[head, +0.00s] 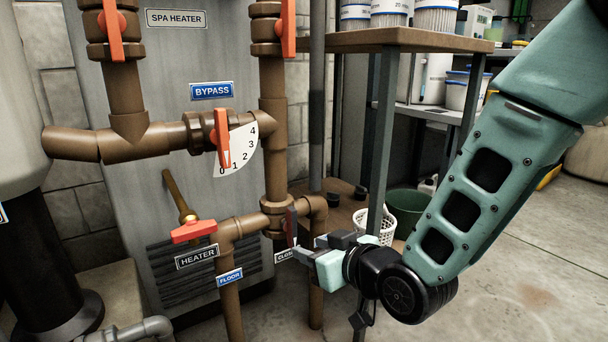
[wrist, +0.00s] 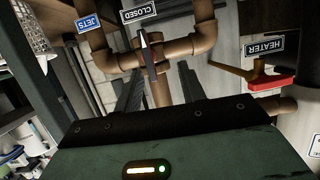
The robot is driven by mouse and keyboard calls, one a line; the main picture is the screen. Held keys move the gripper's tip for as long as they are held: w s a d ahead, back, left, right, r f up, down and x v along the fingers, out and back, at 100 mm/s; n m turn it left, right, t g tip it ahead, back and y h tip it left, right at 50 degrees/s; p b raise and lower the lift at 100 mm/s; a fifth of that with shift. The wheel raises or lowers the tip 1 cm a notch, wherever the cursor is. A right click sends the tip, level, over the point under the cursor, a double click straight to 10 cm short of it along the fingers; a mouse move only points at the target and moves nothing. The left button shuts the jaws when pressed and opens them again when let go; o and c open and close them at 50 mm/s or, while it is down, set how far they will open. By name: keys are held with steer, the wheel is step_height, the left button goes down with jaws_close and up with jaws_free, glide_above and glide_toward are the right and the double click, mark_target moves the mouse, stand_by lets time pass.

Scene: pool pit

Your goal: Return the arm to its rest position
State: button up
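My arm reaches in from the right in the head view, bent down to my gripper (head: 303,248), which is low beside the brown pipes at the closed-tagged valve. In the wrist view the two dark fingers of my gripper (wrist: 161,72) stand apart with a brown pipe visible beyond the gap. The valve's narrow handle (wrist: 147,52), dark with a red edge, is ahead of the fingers; it also shows edge-on in the head view (head: 291,226). I see nothing held. Whether a finger touches the handle or pipe cannot be told.
The red heater handle (head: 194,231) and bypass handle (head: 223,138) are left of my gripper. A shelf post (head: 381,140), white basket (head: 374,224) and green bucket (head: 406,208) stand close behind my wrist. Open concrete floor (head: 530,260) lies to the right.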

steer(key=s+d+r+g+h+p, duration=0.35)
steer(key=s+r+p, duration=0.2)
steer(key=s, duration=0.25)
steer(key=s+d+r+g+h+p, duration=0.2)
steer(key=s+d+r+g+p, duration=0.3)
steer(key=s, duration=0.4)
steer(key=s+d+r+g+h+p, duration=0.35)
steer(key=s+r+p, duration=0.2)
steer(key=s, duration=0.25)
step_height(320, 180, up, 38)
steer(key=y+p, duration=0.1)
steer(key=p, duration=3.5)
steer(key=shift+s+d+f, duration=0.15)
steer(key=shift+d+f, duration=0.1)
steer(key=shift+d, duration=0.05)
steer(key=shift+n, duration=0.3)
